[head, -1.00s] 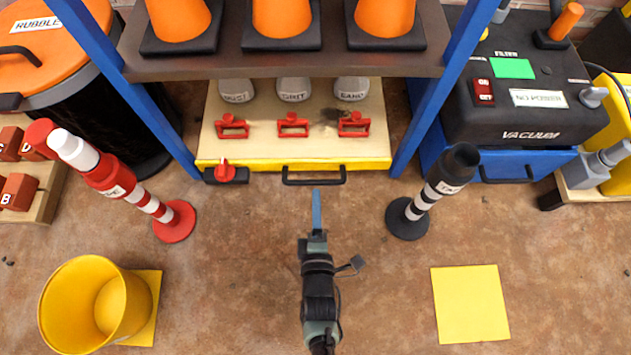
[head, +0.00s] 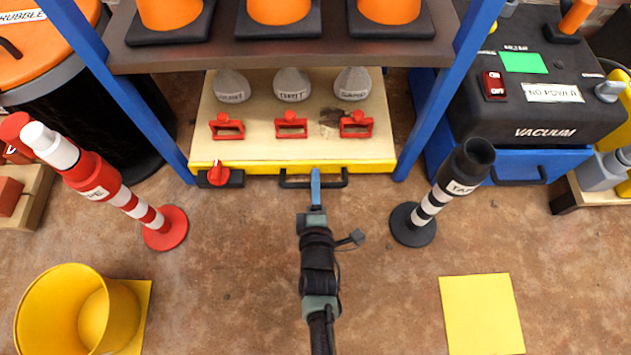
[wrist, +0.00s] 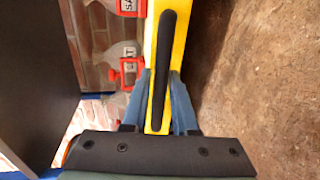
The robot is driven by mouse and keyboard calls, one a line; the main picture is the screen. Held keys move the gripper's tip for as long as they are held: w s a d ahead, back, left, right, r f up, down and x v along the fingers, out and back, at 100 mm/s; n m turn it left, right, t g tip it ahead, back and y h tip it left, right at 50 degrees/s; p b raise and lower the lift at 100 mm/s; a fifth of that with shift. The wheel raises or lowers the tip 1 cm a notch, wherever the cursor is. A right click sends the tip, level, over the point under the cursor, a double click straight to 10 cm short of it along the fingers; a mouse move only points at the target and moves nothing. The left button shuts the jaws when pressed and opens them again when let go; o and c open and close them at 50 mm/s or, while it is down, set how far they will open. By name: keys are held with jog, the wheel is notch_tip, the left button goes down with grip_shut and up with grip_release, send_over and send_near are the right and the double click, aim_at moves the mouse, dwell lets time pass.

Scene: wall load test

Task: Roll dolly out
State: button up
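The dolly (head: 300,160) is a low wooden platform with a yellow front edge, under a blue-framed shelf. Its black bar handle (head: 335,180) is on the front edge. The handle (wrist: 164,70) also shows in the wrist view, running lengthwise along the yellow edge. My gripper (head: 315,178) is at the middle of the handle. In the wrist view my gripper (wrist: 160,100) has its blue fingers apart, one on each side of the handle, with gaps visible. A red knob on a black block (head: 219,175) sits at the dolly's front left. Grey sacks (head: 292,85) and red clamps (head: 291,125) are on the dolly.
Blue shelf posts (head: 437,100) flank the dolly. A red-and-white post (head: 130,200) stands left and a black-and-white post (head: 430,208) right. A yellow bucket (head: 75,310) and a yellow floor square (head: 482,314) are nearer.

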grip_shut()
dwell(1.1)
